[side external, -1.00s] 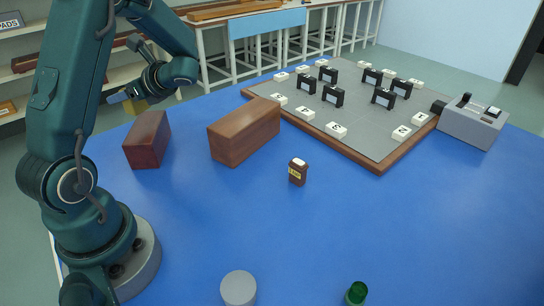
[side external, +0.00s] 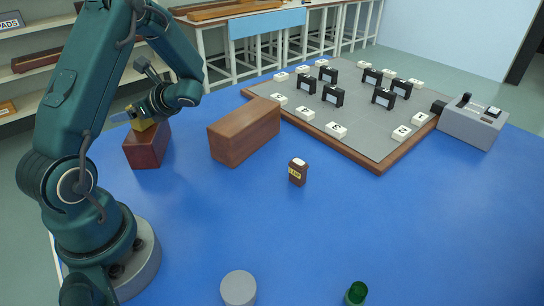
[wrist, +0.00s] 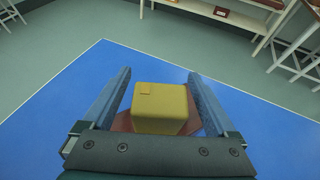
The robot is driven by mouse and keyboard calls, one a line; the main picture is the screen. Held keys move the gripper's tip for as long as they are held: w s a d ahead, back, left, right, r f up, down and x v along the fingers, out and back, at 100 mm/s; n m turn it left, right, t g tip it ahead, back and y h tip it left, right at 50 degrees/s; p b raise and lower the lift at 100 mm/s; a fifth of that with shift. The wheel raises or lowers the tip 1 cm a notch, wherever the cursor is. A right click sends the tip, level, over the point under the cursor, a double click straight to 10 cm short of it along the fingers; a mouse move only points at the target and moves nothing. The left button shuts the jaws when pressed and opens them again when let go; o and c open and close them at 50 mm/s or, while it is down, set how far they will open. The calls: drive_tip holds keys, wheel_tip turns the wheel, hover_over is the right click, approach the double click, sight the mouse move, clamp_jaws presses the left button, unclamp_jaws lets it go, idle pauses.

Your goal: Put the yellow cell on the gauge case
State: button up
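The yellow cell (side external: 144,125) is a small yellow block at the top of the dark red-brown box (side external: 148,150), which I take to be the gauge case. It appears to rest on the box top, but the contact is hard to see. In the wrist view the yellow cell (wrist: 162,108) stands between the fingers of my gripper (wrist: 161,76). Narrow gaps show beside the cell, wider on the left, so the fingers look open around it. Parts of the red-brown box (wrist: 122,123) show beneath it. My gripper (side external: 132,118) is over the box in the side view.
A longer brown wooden block (side external: 245,135) stands to the right of the box. A small brown bottle (side external: 298,172), a grey cylinder (side external: 238,288) and a green-capped item (side external: 356,292) stand nearer. A grey board (side external: 365,135) with black holders and a grey instrument (side external: 473,122) are at the right.

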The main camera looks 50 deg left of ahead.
drive_tip(key=shift+r, duration=0.15)
drive_tip(key=v, duration=1.2)
drive_tip(key=s+d+r+n+t+h, duration=0.1)
drive_tip(key=d+n+t+h, duration=0.4)
drive_tip(key=d, duration=0.6)
drive_tip(key=s+d+r+n+t+h, duration=0.1)
drive_tip(key=s+d+n+t+h, duration=0.2)
drive_tip(key=d, duration=0.9)
drive_tip(key=n+t+h, duration=0.2)
drive_tip(key=n+h, duration=0.2)
drive_tip(key=n, duration=0.1)
drive_tip(key=shift+n+t, duration=0.3)
